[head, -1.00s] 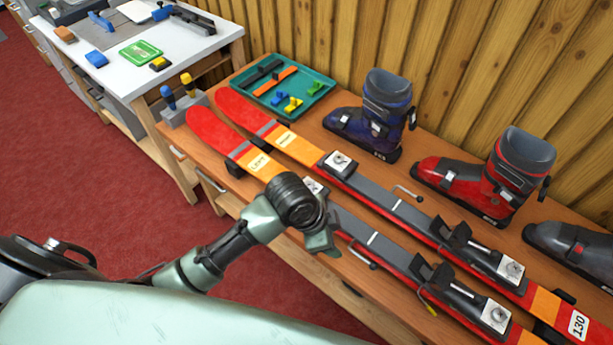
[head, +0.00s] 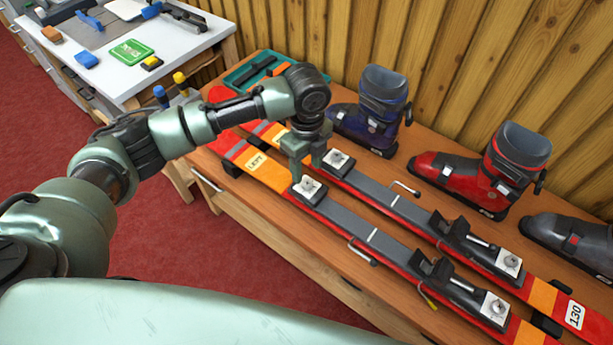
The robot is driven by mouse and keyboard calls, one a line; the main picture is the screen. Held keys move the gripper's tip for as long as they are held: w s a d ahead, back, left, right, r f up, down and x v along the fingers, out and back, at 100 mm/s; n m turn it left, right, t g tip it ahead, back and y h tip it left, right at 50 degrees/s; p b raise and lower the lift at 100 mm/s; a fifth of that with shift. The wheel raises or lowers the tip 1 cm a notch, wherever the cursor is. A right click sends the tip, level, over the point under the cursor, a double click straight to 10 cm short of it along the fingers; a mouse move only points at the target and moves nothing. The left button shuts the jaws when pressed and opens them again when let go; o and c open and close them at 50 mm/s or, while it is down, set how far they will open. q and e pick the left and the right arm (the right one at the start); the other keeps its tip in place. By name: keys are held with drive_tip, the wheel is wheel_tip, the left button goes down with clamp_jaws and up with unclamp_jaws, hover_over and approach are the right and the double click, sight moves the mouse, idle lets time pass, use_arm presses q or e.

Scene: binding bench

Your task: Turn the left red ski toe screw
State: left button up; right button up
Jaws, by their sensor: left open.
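The left red ski (head: 262,168), marked LEFT, lies on the bench with its tip toward the upper left. Its toe plate is pale, with a small metal toe screw (head: 308,185) on top. My left gripper (head: 306,176) is open, pointing down just above and behind this plate. Its fingers are apart and empty. I cannot tell whether they touch the screw. The other red ski (head: 385,208) lies behind, with its own pale toe plate (head: 338,160) and screw beside the gripper. My right gripper is not in view.
A blue boot (head: 375,120) and a red boot (head: 470,180) stand behind the skis, with a dark boot (head: 570,240) at the right. A teal tray (head: 240,75) is partly hidden by my arm. Heel pieces (head: 480,290) rise farther along the skis.

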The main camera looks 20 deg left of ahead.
sight(307, 182)
use_arm(q)
wheel_tip(307, 182, down, 5)
drive_tip(key=shift+f, duration=0.15)
clamp_jaws()
